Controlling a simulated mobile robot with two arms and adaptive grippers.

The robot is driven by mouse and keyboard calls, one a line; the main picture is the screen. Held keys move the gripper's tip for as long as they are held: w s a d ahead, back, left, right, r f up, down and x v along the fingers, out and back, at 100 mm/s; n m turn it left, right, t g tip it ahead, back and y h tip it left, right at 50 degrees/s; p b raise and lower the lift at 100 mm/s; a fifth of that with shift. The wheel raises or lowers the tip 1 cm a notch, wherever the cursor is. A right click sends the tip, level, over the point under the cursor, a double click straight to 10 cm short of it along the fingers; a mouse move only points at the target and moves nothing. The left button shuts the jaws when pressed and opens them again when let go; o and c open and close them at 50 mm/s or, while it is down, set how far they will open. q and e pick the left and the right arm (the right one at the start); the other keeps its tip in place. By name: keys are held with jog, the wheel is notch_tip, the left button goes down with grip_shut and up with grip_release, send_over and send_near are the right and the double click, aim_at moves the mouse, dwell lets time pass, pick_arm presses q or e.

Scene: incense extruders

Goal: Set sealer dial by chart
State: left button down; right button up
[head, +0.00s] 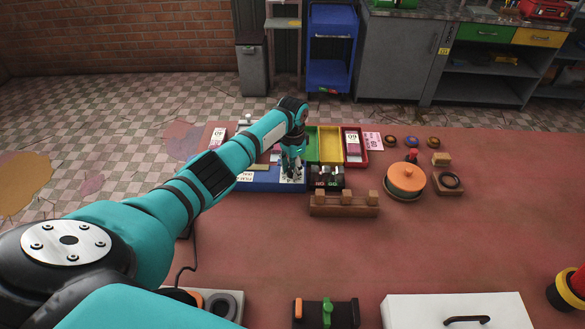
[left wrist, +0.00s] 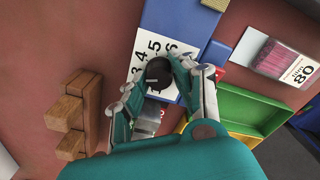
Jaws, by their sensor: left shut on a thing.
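The blue sealer (head: 262,185) lies at the far side of the red table in the head view; its blue body (left wrist: 180,25) also shows in the left wrist view. Its white dial plate (left wrist: 146,48) carries printed numbers; 3, 4, 5 and 6 are readable. The black dial knob (left wrist: 157,70) stands on this plate. My left gripper (left wrist: 163,78) is shut on the knob, a finger on either side. In the head view my left gripper (head: 292,170) hides the knob. I cannot read the knob's pointer. My right gripper is not in view.
Green, yellow and red trays (head: 330,130) stand beside the sealer, with a pink card (head: 373,141) to their right. A wooden rack (head: 344,205) stands nearer, an orange-lidded pot (head: 405,180) to the right. A white box (head: 455,310) is at the front. The middle right is clear.

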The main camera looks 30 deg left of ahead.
pick_arm(q)
jog(key=shift+r, duration=0.1)
jog(key=c, duration=1)
grip_release()
jog(key=shift+c, duration=0.2)
